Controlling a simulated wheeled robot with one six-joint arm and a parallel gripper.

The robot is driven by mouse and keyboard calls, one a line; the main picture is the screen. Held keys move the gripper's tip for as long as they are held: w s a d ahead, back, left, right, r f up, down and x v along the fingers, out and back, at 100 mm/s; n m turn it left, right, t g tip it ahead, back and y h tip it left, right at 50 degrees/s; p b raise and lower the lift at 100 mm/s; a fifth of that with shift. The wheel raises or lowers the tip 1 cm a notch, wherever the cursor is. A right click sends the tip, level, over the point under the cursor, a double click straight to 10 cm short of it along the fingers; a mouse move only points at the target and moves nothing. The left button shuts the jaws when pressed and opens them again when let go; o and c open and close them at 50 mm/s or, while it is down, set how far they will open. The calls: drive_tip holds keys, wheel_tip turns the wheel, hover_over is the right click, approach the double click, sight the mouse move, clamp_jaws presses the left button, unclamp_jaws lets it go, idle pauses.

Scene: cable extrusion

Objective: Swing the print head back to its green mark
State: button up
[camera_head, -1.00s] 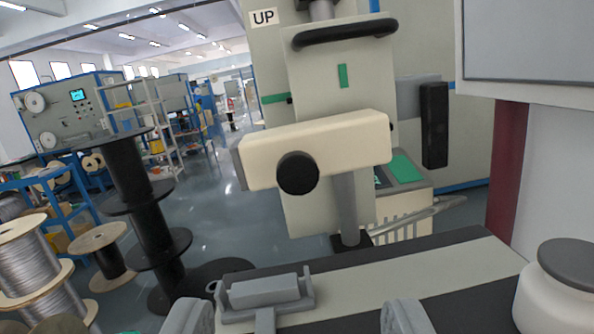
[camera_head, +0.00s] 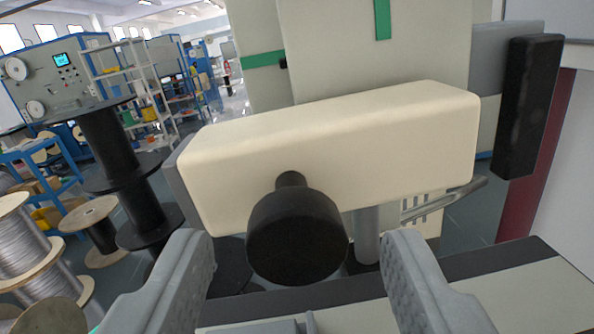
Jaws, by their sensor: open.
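The print head is a cream box-shaped arm (camera_head: 340,140) on a grey post (camera_head: 367,235), in front of the machine's pale panel. It sits slightly tilted in view, its right end higher. A black round knob (camera_head: 297,236) sticks out from its front towards me. A green mark (camera_head: 382,18) shows on the panel above the head, and a green strip (camera_head: 262,60) lies to its left. My gripper (camera_head: 300,255) is open, with one finger on each side of the knob in the picture; I cannot tell whether the knob is between the fingers in depth.
A black upright handle (camera_head: 528,105) stands at the right of the head. A grey and black bench top (camera_head: 540,295) lies below. Black stacked spools (camera_head: 125,165) and wire reels (camera_head: 25,245) stand at the left.

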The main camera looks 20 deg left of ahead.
sight(296, 255)
drive_tip(key=shift+x, duration=1.7)
clamp_jaws()
